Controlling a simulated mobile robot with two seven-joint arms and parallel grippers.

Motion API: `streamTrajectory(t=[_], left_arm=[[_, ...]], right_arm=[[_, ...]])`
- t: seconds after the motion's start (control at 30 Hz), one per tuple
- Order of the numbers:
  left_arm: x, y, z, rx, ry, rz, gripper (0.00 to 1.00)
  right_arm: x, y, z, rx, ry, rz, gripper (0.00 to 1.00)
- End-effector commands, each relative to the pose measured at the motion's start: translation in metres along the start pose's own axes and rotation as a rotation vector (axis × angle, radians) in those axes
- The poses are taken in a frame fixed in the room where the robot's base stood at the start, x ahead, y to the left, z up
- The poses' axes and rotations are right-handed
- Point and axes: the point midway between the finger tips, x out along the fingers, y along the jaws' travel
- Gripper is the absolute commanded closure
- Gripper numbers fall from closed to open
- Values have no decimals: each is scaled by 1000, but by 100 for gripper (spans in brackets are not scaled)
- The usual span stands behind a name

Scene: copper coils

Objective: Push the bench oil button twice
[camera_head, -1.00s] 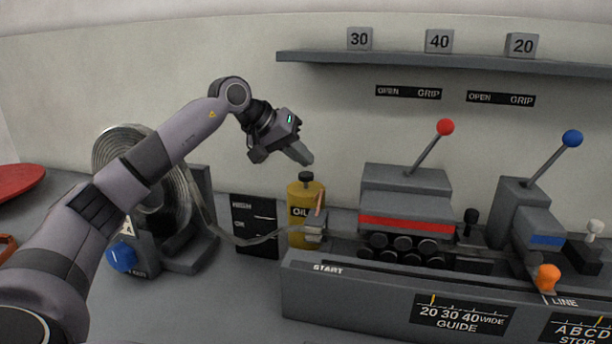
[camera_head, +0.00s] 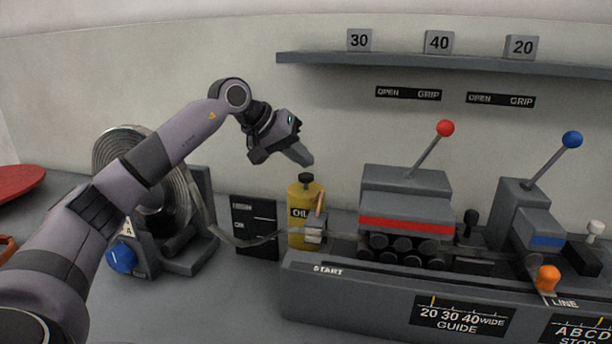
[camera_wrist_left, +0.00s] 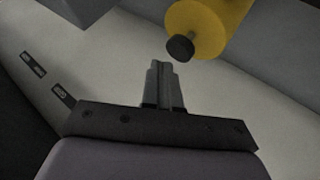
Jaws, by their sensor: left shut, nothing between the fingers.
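The yellow oil bottle (camera_head: 296,233) stands upright on the bench behind the strip, with a dark button (camera_head: 306,178) on top. My left gripper (camera_head: 308,160) is shut and empty, its fingertips a little above the button in the head view. In the left wrist view the closed fingers (camera_wrist_left: 160,66) point toward the bottle (camera_wrist_left: 205,22), and its dark button (camera_wrist_left: 180,48) shows just right of the fingertips. A gap seems to remain between fingertips and button. My right gripper is not in view.
A metal coil (camera_head: 125,150) stands left with a blue knob (camera_head: 122,257). The bench machine has a red-knobbed lever (camera_head: 445,128) and a blue-knobbed lever (camera_head: 572,139). A shelf (camera_head: 450,63) with numbered blocks is above. A dark gauge panel (camera_head: 254,226) stands left of the bottle.

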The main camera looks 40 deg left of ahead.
Motion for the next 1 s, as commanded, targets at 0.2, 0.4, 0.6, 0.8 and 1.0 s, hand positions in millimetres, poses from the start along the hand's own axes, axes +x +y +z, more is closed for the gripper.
streamTrajectory(t=[0.2,0.4,0.6,0.8,1.0], left_arm=[[0,0,0,0,0,0,100],[0,0,0,0,0,0,100],[1,-1,1,0,0,0,100],[6,-4,4,0,0,0,100],[6,-4,4,0,0,0,100]], right_arm=[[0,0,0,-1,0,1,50],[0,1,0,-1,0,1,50],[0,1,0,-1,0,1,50],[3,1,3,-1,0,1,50],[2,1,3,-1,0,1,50]])
